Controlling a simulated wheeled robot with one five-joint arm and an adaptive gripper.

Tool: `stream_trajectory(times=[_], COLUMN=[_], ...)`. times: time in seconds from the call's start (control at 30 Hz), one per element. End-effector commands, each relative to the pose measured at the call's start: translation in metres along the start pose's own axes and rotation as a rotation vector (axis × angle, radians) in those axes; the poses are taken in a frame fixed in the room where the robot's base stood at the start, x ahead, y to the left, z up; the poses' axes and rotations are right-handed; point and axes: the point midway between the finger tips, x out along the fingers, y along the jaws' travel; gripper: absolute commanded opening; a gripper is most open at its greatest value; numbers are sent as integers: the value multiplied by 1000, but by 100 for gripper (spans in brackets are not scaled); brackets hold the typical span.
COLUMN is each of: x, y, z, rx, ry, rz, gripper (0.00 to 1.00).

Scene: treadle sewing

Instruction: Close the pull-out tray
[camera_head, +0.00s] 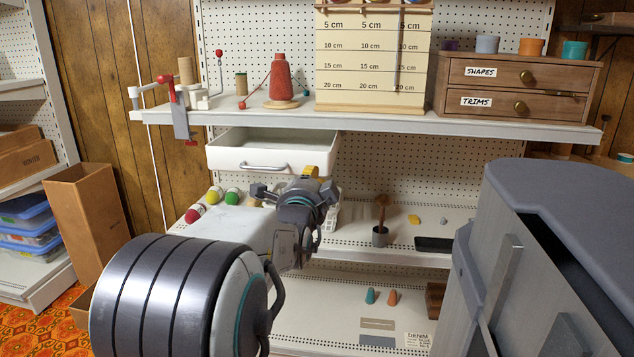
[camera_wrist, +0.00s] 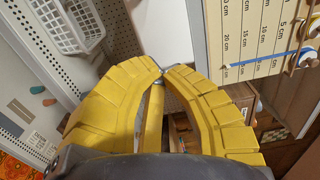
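The white pull-out tray (camera_head: 225,158) hangs under the long shelf at left of centre in the head view. It is pulled out, its inside shows, and a grey bar handle (camera_head: 263,167) is on its front. My gripper (camera_head: 311,171) appears at the tray's front right corner, right of the handle. I cannot tell whether it touches the tray. In the wrist view, the two yellow fingers of my gripper (camera_wrist: 163,71) arch together with tips almost meeting. I see nothing clearly held between them. My wrist hides part of the tray's lower right side.
The shelf (camera_head: 400,122) above holds a clamp, spools, a measuring board (camera_head: 372,60) and a drawer box (camera_head: 515,85). Lower shelves hold a white basket (camera_wrist: 72,25), a brown-handled tool (camera_head: 381,225) and small items. A tall brown carton (camera_head: 92,215) stands left.

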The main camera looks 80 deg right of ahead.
Motion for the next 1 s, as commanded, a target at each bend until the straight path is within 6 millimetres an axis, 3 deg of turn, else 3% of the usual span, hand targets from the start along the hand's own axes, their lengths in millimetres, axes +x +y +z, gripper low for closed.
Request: stream_trajectory(times=[0.4, 1.0], x=[34, 42], y=[3, 0], z=[0, 0], rx=[0, 0], ry=[0, 0], rz=[-1, 0], gripper=[0, 0])
